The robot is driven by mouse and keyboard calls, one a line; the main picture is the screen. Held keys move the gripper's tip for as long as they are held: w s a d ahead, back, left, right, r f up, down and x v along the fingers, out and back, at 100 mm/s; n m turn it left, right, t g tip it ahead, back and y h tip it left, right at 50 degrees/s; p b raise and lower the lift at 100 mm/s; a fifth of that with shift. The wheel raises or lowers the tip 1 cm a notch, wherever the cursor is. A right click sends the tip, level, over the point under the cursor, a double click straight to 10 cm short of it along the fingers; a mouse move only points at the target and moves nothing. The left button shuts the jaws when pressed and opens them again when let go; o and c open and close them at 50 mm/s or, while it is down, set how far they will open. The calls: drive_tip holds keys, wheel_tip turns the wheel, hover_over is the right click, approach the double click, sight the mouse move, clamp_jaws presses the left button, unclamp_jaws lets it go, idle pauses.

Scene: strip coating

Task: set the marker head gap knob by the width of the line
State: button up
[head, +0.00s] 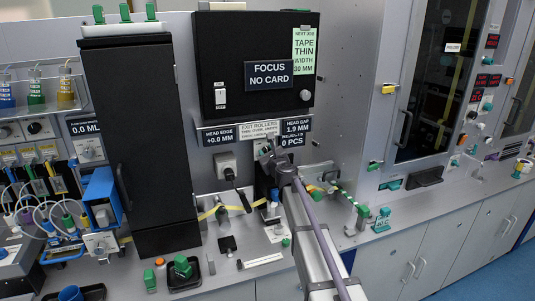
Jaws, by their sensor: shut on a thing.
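The head gap display (297,126) reads 1.9 mm on the black marker cabinet's lower edge. My gripper (266,150) is just below and left of it, shut at the place of the head gap knob. The gripper and arm hide the knob, so its setting cannot be read. A yellow strip (209,213) runs low past the machine and shows again right of my arm. The line on it is too small to measure. A green job card (304,52) reads "tape thin" and "width 30 mm".
The head edge display (214,135) reads +0.0 mm, above a knob with a black handle (236,188). A tall black cabinet (137,140) stands left. Small parts and a white ruler-like bar (263,260) lie on the bench. Bottles (36,88) stand far left.

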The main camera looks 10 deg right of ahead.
drive_tip(key=o, duration=0.9)
drive_tip(key=shift+o, duration=0.2)
drive_tip(key=s+d, duration=0.1)
drive_tip(key=s, duration=0.9)
drive_tip(key=shift+s+d, duration=0.25)
drive_tip(key=shift+s, duration=0.15)
